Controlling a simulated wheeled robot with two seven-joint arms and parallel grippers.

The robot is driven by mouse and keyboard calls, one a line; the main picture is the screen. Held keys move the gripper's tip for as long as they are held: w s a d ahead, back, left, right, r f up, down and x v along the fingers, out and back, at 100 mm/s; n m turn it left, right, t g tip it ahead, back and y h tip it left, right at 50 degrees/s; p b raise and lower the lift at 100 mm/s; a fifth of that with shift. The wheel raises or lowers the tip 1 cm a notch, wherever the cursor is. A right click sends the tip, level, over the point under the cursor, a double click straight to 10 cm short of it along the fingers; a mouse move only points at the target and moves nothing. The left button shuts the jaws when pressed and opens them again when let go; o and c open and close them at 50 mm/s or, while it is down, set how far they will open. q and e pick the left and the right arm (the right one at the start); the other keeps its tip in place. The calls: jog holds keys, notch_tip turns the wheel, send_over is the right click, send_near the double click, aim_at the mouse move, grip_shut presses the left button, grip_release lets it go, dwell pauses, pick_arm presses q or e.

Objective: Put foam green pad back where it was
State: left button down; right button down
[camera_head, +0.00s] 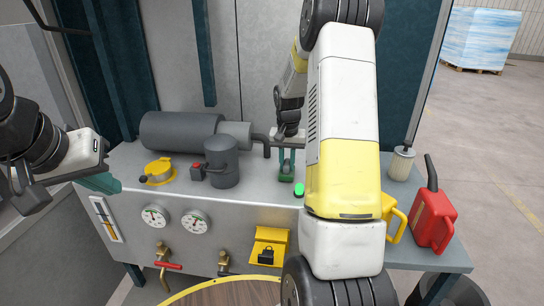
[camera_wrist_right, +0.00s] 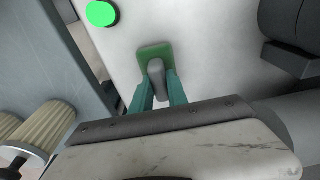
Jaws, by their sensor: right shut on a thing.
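The green foam pad (camera_head: 286,178) has a grey grip standing up from it. It sits at or just above the grey top of the machine, beside a glowing green button (camera_head: 299,189); contact is hard to tell. My right gripper (camera_head: 287,160) points down with its teal fingers closed on the grip. In the right wrist view the pad (camera_wrist_right: 155,52) shows beyond the fingertips (camera_wrist_right: 158,85), with the button (camera_wrist_right: 101,14) to its upper left. My left gripper (camera_head: 66,184) is at the left edge of the machine, its teal fingers apart and nothing visible between them.
The machine top (camera_head: 245,205) also bears a grey motor (camera_head: 180,130), a dark grey cylinder (camera_head: 222,160) and a yellow cap (camera_head: 159,171). A red can (camera_head: 433,218) and a cream filter (camera_head: 402,163) stand at the right. My right arm hides part of the top.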

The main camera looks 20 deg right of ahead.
aim_at(286, 164)
jog(key=c, duration=1.3)
grip_release()
jog(key=shift+f, duration=0.1)
notch_tip(286, 164, up, 12)
jog(key=s, duration=0.1)
jog(key=s+a+r+n+t, duration=0.2)
jog(key=s+a+r, duration=0.3)
jog(key=s+r, duration=0.2)
jog(key=s+a+r+n+t+y, duration=0.1)
jog(key=s+a+n, duration=0.1)
jog(key=s+a, duration=0.3)
jog(key=s+a+r+n+t+y, duration=0.1)
jog(key=s+a, duration=0.4)
jog(key=s, duration=0.9)
jog(key=shift+s+r+n+t+y, duration=0.3)
jog(key=shift+r+n+t+y, duration=0.1)
jog(key=shift+r+t, duration=0.1)
